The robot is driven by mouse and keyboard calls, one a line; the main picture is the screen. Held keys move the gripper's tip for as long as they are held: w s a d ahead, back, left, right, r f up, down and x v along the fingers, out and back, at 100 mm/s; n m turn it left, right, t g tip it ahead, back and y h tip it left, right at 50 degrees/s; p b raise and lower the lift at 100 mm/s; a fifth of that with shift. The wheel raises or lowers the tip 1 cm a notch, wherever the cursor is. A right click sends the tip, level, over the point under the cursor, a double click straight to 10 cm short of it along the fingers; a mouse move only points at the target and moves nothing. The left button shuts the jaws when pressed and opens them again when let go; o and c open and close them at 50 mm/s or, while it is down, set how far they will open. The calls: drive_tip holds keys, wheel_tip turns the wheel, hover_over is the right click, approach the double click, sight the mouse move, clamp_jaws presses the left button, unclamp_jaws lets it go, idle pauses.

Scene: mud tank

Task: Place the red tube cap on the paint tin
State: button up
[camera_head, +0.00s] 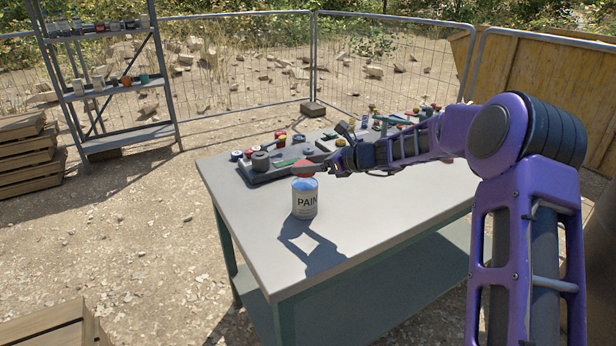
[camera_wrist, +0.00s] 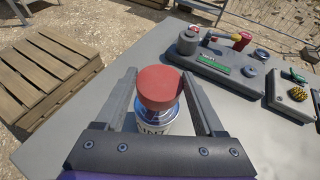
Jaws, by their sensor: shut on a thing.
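The red tube cap (camera_wrist: 159,88) is a squat red cylinder between the two grey fingers of my gripper (camera_wrist: 159,76) in the wrist view. My gripper is shut on it. In the head view the red cap (camera_head: 303,167) is right over the top of the paint tin (camera_head: 305,204). The tin is white with a blue upper part and a "PAINT" label, partly cut off from view, and stands upright on the table. In the wrist view the tin (camera_wrist: 154,128) shows below the cap, partly hidden. I cannot tell whether the cap touches the tin.
The grey table (camera_head: 350,224) is clear in front and right of the tin. A dark panel (camera_head: 285,166) with knobs and several coloured parts lies behind it. Wooden pallets (camera_wrist: 42,72), a metal shelf (camera_head: 115,90) and a wire fence (camera_head: 250,65) stand away from the table.

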sight(309, 184)
drive_tip(key=shift+f, duration=1.55)
drive_tip(key=shift+f+b, duration=0.1)
drive_tip(key=shift+b, duration=0.2)
drive_tip(key=o, duration=1.3)
drive_tip(key=shift+r, duration=0.2)
drive_tip(key=p+v, duration=0.1)
drive_tip(key=v, duration=1.1)
drive_tip(key=shift+f, duration=0.15)
